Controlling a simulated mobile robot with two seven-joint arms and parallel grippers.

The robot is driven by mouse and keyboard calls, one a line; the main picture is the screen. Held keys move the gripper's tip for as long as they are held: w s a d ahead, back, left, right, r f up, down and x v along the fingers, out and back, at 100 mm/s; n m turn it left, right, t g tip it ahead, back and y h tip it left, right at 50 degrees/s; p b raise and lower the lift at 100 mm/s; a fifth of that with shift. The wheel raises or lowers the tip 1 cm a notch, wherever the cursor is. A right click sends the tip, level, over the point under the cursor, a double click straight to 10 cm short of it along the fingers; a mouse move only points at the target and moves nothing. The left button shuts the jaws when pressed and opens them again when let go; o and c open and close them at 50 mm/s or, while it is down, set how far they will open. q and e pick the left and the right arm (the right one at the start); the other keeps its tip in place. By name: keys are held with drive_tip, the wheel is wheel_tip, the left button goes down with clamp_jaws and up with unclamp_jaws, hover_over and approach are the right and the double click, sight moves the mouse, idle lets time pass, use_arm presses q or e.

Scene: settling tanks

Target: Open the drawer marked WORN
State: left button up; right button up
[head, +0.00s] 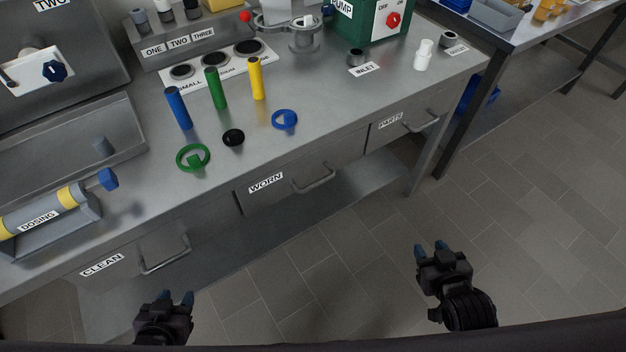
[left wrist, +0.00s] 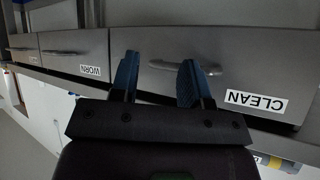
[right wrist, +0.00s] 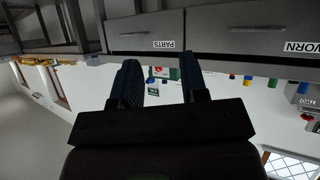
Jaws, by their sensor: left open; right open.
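The drawer marked WORN (head: 292,184) is in the middle of the bench front in the head view, between CLEAN and PARTS, and looks shut. Its bar handle (head: 316,180) is bare. The drawer also shows in the left wrist view (left wrist: 72,50), and at the right edge of the right wrist view (right wrist: 245,20). My left gripper (head: 175,297) is open and empty, below and in front of the CLEAN drawer (head: 150,250). My right gripper (head: 431,248) is open and empty, over the floor, right of and apart from the WORN handle.
The PARTS drawer (head: 405,121) is at the right of the bench and looks shut. The floor (head: 350,260) before the bench is clear.

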drive_tip(key=w+a+f+y+b, duration=0.1)
drive_tip(key=w+a+b, duration=0.1)
drive_tip(key=w, duration=0.5)
drive_tip(key=m+g+y+b, duration=0.3)
drive_tip(key=m+y+b, duration=0.1)
drive_tip(key=m+y, duration=0.65)
approach(317, 183)
drive_tip(key=shift+n+y, duration=0.35)
drive_tip(key=shift+y, duration=0.1)
drive_tip(key=x, duration=0.6)
drive_tip(key=f+x, duration=0.1)
drive_tip(key=x, duration=0.3)
drive_tip(key=shift+w+d+f+b, duration=0.15)
drive_tip(key=shift+w+d+b, duration=0.05)
drive_tip(key=shift+w+b, duration=0.1)
drive_tip(key=shift+a, duration=0.1)
use_arm(q)
drive_tip(key=f, duration=0.1)
drive_tip(key=w+f, duration=0.1)
drive_tip(key=f, duration=0.1)
drive_tip(key=w+f, duration=0.1)
drive_tip(key=shift+d+f, duration=0.25)
drive_tip(key=shift+f, duration=0.05)
